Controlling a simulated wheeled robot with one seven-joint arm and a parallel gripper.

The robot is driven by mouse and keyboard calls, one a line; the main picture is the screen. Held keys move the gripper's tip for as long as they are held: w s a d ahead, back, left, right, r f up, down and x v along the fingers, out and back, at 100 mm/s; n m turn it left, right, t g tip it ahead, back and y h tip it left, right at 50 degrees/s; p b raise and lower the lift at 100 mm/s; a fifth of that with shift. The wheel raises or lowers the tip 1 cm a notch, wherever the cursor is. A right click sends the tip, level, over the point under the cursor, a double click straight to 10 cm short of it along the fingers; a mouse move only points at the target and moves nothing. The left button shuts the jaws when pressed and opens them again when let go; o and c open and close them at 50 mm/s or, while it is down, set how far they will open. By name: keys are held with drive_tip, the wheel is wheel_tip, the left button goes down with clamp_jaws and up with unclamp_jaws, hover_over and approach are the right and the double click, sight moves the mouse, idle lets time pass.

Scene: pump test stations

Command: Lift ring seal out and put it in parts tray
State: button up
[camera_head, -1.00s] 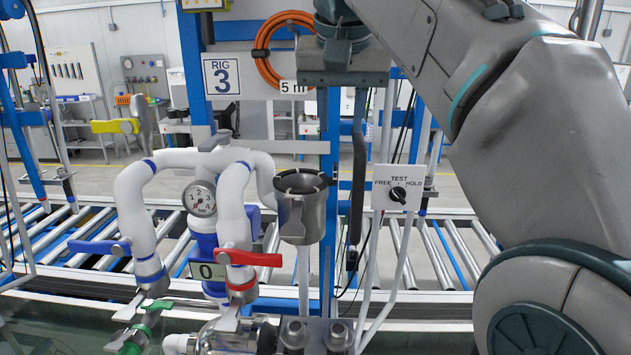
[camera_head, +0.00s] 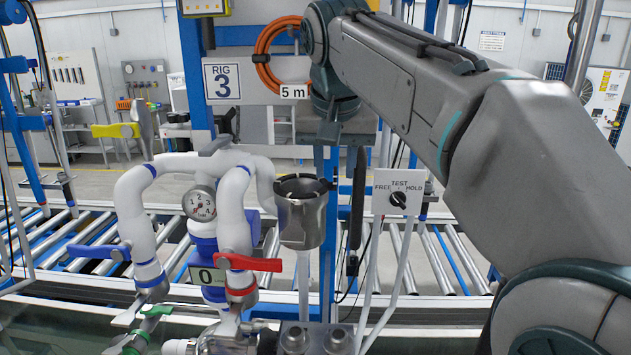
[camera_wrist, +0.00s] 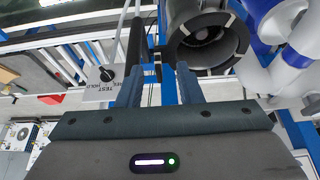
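A grey metal cup-shaped housing (camera_head: 301,222) with a dark notched rim stands upright right of the white pipes. In the wrist view the housing (camera_wrist: 178,14) is seen from above, with a dark ring-like rim and round parts inside. I cannot tell which of these is the ring seal. My gripper (camera_wrist: 159,84) is open and empty, its two blue-grey fingers apart. Its fingers are beside the housing in the wrist view, not around it. In the head view my gripper is behind and right of the housing's top, its fingertips unclear. No parts tray can be made out.
White pipes (camera_head: 130,205) with a red handle (camera_head: 252,263), a blue handle (camera_head: 98,250) and a gauge (camera_head: 200,204) stand left of the housing. A TEST switch panel (camera_head: 398,192) and a blue post flank it on the right. A roller conveyor (camera_head: 440,255) runs behind.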

clamp_jaws()
drive_tip(key=shift+r, duration=0.1)
drive_tip(key=shift+r, duration=0.75)
drive_tip(key=d+r+p, duration=0.1)
drive_tip(key=d+r, duration=0.8)
drive_tip(key=d, duration=0.2)
drive_tip(key=shift+w+d+r, duration=0.2)
drive_tip(key=shift+w+d, duration=0.05)
drive_tip(key=shift+d, duration=0.05)
